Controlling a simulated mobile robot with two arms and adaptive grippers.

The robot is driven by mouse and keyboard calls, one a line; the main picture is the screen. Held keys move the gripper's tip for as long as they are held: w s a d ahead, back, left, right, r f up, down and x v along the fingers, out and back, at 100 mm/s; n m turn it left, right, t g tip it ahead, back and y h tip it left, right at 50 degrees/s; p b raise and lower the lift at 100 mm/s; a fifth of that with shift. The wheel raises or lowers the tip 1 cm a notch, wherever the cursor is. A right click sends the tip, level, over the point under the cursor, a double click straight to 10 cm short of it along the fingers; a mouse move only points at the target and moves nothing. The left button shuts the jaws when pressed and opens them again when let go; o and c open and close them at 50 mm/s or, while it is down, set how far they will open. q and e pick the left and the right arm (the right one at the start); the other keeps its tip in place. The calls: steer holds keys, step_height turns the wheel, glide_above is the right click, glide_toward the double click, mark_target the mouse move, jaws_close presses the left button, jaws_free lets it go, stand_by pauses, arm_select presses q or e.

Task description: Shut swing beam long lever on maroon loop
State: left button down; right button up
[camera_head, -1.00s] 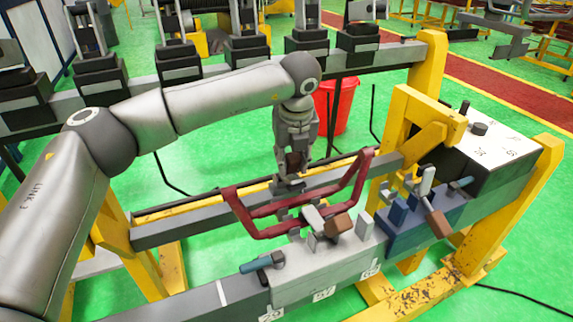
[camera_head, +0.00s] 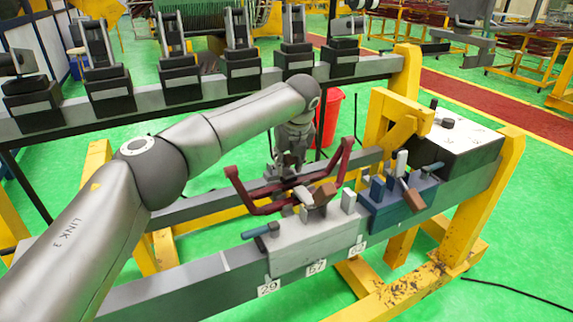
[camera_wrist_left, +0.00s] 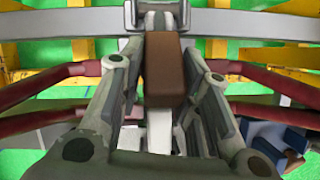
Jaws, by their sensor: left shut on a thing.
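A maroon loop (camera_head: 262,208) lies across the grey clamp block (camera_head: 310,242), its two ends rising left and right. In the head view a white lever piece and a brown block (camera_head: 322,193) sit at the loop's middle. My left gripper (camera_head: 290,172) is low behind the loop, fingers down. In the left wrist view my left gripper (camera_wrist_left: 163,90) is shut on a brown-ended lever (camera_wrist_left: 163,70), with a pale strip below the brown end. The maroon loop (camera_wrist_left: 40,85) passes on both sides of the fingers. The head view hides the grip. My right gripper is not in view.
A blue clamp block (camera_head: 398,208) with its own brown and white levers stands right of the grey one. A teal handle (camera_head: 262,230) is at the left. A yellow post (camera_head: 390,125) rises behind, and a red bin (camera_head: 330,115) stands beyond the rail.

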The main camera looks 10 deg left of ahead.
arm_select(q)
steer(key=shift+s+d+f, duration=0.2)
steer(key=shift+d+f, duration=0.05)
steer(key=shift+d, duration=0.15)
steer(key=c, duration=1.3)
jaws_free()
steer(key=shift+o, duration=0.9)
steer(key=shift+w, duration=0.2)
steer(key=shift+r, duration=0.1)
steer(key=shift+a+r, duration=0.1)
steer(key=shift+r, duration=0.1)
steer(key=shift+s+r, duration=0.15)
steer(key=shift+r, duration=0.2)
steer(key=v, duration=1.1)
steer(key=shift+s+d, duration=0.2)
